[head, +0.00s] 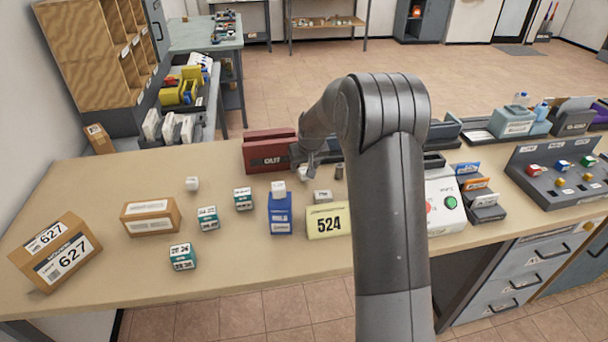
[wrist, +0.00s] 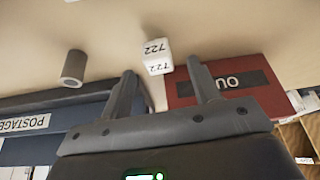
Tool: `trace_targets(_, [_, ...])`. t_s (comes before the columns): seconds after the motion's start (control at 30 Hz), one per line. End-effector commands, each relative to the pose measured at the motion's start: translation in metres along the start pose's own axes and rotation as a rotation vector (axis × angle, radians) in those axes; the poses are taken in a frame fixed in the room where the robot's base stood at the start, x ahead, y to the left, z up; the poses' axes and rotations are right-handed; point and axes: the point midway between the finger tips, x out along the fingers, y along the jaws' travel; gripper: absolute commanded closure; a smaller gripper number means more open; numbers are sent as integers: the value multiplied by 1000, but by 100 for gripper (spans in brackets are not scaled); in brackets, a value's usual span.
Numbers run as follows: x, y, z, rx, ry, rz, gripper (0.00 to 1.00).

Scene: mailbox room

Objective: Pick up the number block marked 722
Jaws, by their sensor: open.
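The white number block marked 722 (wrist: 157,56) stands on the table in the wrist view, its number upside down on two faces. My gripper (wrist: 161,72) is open and empty, with a finger on either side of the block's near part in the picture; I cannot tell how far its tips are from it. In the head view my gripper (head: 312,170) hangs low over the table in front of the red OUT bin.
A grey cylinder (wrist: 73,68) stands beside the block. The red OUT bin (head: 268,152) and a blue POSTAGE box (wrist: 60,125) are close by. My arm hides part of the table.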

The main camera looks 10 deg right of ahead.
Motion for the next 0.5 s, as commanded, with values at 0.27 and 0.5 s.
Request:
trace_targets(0.27, [37,1,0,0,-2,0,44])
trace_targets(0.5, [41,1,0,0,-1,0,44])
